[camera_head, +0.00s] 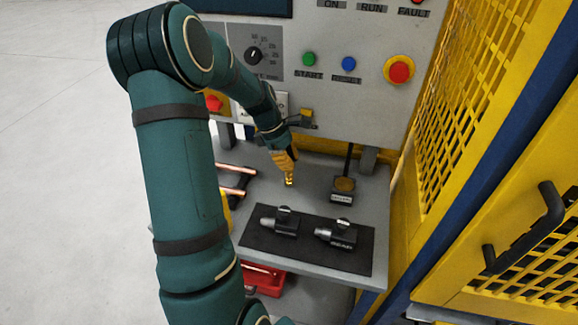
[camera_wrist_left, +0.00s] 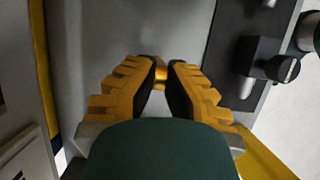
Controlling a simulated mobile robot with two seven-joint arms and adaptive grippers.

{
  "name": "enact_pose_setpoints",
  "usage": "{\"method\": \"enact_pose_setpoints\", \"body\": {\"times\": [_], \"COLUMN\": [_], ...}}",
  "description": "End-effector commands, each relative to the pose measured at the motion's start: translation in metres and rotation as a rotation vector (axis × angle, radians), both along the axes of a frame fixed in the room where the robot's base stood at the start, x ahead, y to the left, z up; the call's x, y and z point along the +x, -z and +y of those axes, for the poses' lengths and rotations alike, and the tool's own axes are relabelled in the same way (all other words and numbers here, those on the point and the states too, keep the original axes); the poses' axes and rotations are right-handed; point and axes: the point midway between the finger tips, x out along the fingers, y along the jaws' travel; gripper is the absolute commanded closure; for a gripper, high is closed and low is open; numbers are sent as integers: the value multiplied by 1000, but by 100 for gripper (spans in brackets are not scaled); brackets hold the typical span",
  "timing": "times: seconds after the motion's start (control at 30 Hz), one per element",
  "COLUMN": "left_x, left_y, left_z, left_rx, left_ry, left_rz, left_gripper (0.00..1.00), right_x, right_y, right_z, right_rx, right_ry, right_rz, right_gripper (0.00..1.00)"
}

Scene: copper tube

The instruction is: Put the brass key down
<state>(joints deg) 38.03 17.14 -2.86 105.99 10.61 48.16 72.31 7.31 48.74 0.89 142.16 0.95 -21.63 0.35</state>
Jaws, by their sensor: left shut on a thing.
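My left gripper (camera_head: 287,166) points down over the grey work shelf (camera_head: 312,180) in front of the control panel. It is shut on the brass key (camera_head: 289,181), a small gold piece that sticks out below the fingertips. In the left wrist view the yellow fingers (camera_wrist_left: 161,88) with dark pads close on the key (camera_wrist_left: 161,72), and only a small part of it shows. I cannot tell whether the key touches the shelf. My right gripper is not in view.
A black mat (camera_head: 310,247) with two dark tools lies at the shelf's front. A small labelled stand (camera_head: 343,190) is right of my gripper, copper tubes (camera_head: 236,180) are to its left. A red box (camera_head: 264,278) is below. A yellow mesh guard (camera_head: 470,110) bounds the right.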

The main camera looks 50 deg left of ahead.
Motion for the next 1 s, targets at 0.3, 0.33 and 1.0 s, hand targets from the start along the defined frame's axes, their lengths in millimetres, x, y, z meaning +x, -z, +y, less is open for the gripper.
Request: {"method": "enact_pose_setpoints", "body": {"times": [0.3,0.33,1.0], "left_x": [0,0,0], "left_y": [19,19,16], "left_z": [0,0,1], "left_rx": [0,0,1], "left_ry": [1,1,0], "left_rz": [-2,-2,-2], "left_gripper": [100,100,66], "right_x": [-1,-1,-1], "right_y": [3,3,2], "right_z": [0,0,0], "right_rx": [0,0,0], "right_ry": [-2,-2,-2], "right_rz": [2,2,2], "right_gripper": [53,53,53]}}
